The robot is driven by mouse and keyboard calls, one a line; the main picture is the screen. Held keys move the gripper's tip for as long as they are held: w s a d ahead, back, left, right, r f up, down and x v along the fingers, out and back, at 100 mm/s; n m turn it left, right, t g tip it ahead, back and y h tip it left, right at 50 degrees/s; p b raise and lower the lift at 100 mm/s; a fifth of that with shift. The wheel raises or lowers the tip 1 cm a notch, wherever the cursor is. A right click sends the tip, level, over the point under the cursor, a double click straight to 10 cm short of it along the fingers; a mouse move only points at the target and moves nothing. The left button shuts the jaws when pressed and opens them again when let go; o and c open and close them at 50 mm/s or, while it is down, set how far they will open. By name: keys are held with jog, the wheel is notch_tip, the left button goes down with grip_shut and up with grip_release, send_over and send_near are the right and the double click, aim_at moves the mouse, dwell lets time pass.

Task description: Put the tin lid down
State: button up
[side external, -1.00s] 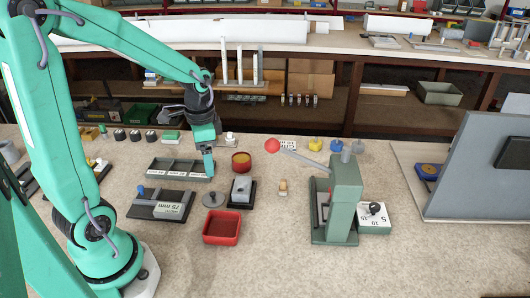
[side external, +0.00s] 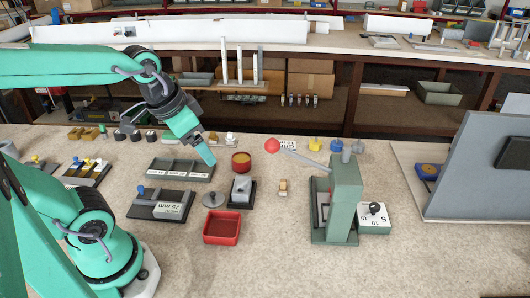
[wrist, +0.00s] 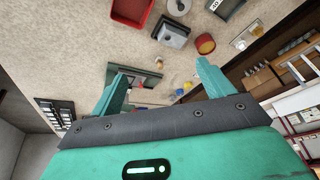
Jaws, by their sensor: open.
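The tin lid (side external: 212,199), a grey disc with a small knob, lies flat on the bench to the left of a grey block on a dark base. It also shows at the top edge of the wrist view (wrist: 178,7). The open tin (side external: 241,160), red with a yellow band and inside, stands behind the lid and to its right. My gripper (side external: 206,154) is open and empty, tilted above the compartment tray, behind and clear of the lid. In the wrist view its two green fingers (wrist: 163,72) are spread apart with nothing between them.
The grey compartment tray (side external: 181,178) lies behind the lid and a dark fixture (side external: 147,209) to its left. A red tray (side external: 222,237) is in front, and the block on its base (side external: 241,189) is close right. A green press (side external: 342,205) stands further right.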

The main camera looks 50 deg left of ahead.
jog(key=shift+s+d+r+n+t, duration=0.3)
jog(key=shift+s+d+r, duration=0.1)
jog(key=shift+s, duration=0.15)
jog(key=shift+s+d+r+n+t, duration=0.2)
jog(key=shift+s+d+r+t, duration=0.15)
jog(key=shift+s, duration=0.15)
